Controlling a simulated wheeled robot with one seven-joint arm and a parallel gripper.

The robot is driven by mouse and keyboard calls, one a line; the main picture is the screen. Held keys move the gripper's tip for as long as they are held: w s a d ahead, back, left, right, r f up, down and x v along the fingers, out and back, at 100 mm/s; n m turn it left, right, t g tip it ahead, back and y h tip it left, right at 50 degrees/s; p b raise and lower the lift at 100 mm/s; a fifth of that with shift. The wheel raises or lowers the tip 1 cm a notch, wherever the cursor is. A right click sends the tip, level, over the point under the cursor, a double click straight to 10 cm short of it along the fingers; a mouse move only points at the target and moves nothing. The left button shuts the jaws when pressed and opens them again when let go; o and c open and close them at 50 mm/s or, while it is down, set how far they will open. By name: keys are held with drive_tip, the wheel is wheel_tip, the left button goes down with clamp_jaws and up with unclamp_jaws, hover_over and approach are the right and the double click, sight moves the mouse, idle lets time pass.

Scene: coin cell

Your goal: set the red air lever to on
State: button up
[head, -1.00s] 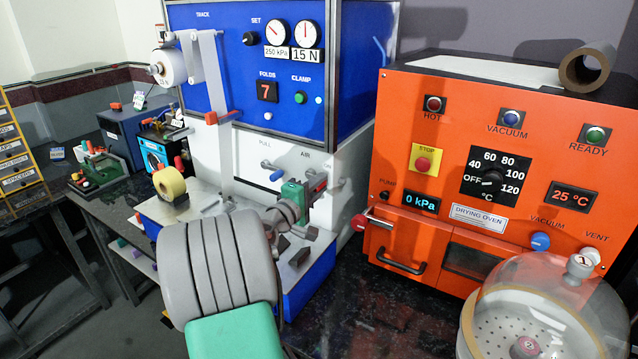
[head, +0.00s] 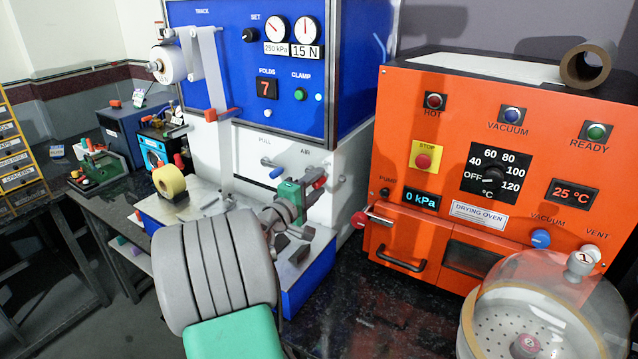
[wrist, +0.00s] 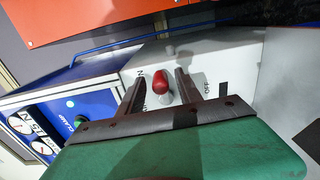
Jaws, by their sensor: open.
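The red air lever (head: 320,182) is on the white front panel under the AIR label, at the lower right of the blue machine. In the wrist view its rounded red knob (wrist: 160,82) shows between the two fingers. My gripper (head: 309,190) is open at the lever, one finger on each side of the knob (wrist: 159,76). I see small gaps beside the knob and cannot tell whether a finger touches it. An OFF label is partly visible by the right finger, and part of another label by the left. The lever's base is partly hidden.
The blue PULL knob (head: 277,172) sits left of the lever on the same panel. The orange drying oven (head: 455,120) stands close on the right, with a red-tipped handle (head: 362,219) sticking out. A glass dome (head: 545,300) is at the lower right.

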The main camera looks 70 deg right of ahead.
sight(315, 186)
drive_tip(key=a, duration=0.4)
drive_tip(key=w+a+b, duration=0.1)
drive_tip(key=a, duration=0.1)
drive_tip(key=shift+a, duration=0.3)
